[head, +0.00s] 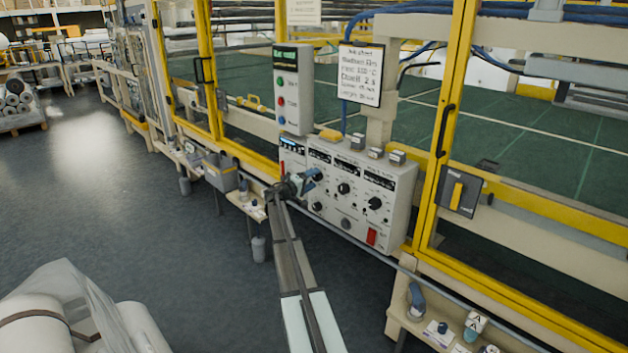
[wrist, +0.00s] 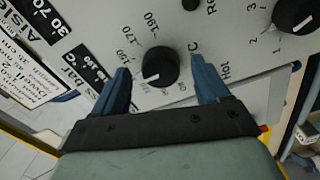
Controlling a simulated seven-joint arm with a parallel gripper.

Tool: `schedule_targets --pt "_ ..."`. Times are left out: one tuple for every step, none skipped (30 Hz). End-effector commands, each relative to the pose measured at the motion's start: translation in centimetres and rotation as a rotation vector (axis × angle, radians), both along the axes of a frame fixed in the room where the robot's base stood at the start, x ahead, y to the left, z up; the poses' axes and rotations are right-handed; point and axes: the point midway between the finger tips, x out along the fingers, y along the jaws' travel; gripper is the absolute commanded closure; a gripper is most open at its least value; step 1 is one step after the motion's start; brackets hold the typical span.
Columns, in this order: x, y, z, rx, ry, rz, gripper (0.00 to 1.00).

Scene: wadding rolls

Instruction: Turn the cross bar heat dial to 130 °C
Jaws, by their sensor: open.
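The heat dial (wrist: 161,65) is a round black knob on a pale panel, ringed by printed numbers such as 150, 170 and 190 and a °C mark. Its white pointer mark faces the lower left in the wrist view, toward the small low numbers; the exact reading is too blurred to tell. My gripper (wrist: 162,78) is open, one blue finger on each side of the dial, with visible gaps to it. In the head view my gripper (head: 310,182) is at the left part of the control box (head: 345,215) and hides part of its face.
Other black dials (head: 375,203) and a red switch (head: 371,236) are on the same box. Another dial (wrist: 293,14) shows at the wrist view's upper right. A job sheet (head: 361,74) hangs above. Yellow guard frames (head: 447,130) flank the box. Open floor lies left.

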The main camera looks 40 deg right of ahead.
Motion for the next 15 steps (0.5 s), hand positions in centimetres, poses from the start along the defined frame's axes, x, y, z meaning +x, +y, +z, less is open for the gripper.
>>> schedule_targets --pt "-0.2 1.0 0.0 0.000 0.000 0.001 0.25" --pt "-0.2 1.6 0.0 0.000 0.000 0.001 0.25" --pt "-0.1 2.4 0.0 0.000 0.000 0.002 0.25" --pt "-0.1 3.0 0.0 0.000 0.000 0.003 0.25" --pt "-0.1 3.6 0.0 0.000 0.000 0.003 0.25" --pt "-0.2 4.4 0.0 -0.001 0.000 0.002 0.25" --pt "-0.2 5.0 0.0 -0.001 0.000 0.002 0.25" --pt "-0.1 5.6 0.0 0.000 0.000 0.002 0.25" --pt "-0.1 6.4 0.0 0.000 0.000 0.003 0.25" --pt "-0.2 6.9 0.0 0.000 0.000 0.002 0.25" --pt "-0.2 7.5 0.0 -0.001 0.000 0.002 0.25" --pt "-0.1 8.2 0.0 -0.001 0.000 0.002 0.25" --pt "-0.1 8.7 0.0 -0.001 0.000 0.002 0.25" --pt "-0.1 9.2 0.0 0.000 0.000 0.002 0.25" --pt "-0.1 9.7 0.0 0.000 0.000 0.002 0.25"
